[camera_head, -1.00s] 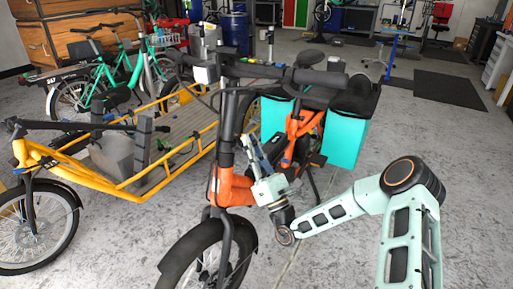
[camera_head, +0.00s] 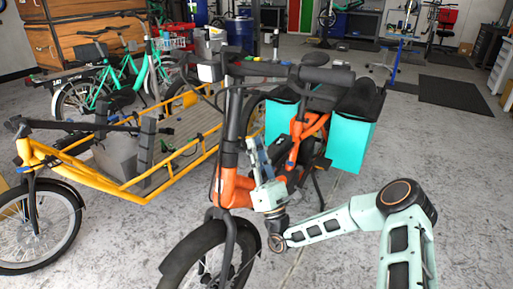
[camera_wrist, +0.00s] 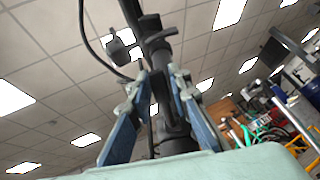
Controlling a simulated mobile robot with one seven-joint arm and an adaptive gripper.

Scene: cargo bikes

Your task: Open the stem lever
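The orange cargo bike (camera_head: 236,188) stands in the middle of the head view with its black stem (camera_head: 233,125) upright below the handlebar. My gripper (camera_head: 255,152) is just right of the stem in that view, pointing upward. In the wrist view, my gripper (camera_wrist: 157,72) has its two blue fingers apart, with the dark stem (camera_wrist: 160,50) running between or just beyond them; contact cannot be told. A small dark clamp-like part (camera_wrist: 150,23) sits on the stem above the fingertips. I cannot tell for sure which part is the lever.
The handlebar (camera_head: 300,72) and headlight (camera_head: 209,73) are above my gripper. A turquoise pannier (camera_head: 352,140) hangs behind it. The front wheel (camera_head: 212,262) is below. A yellow cargo bike (camera_head: 130,188) stands at left. Open floor lies at right.

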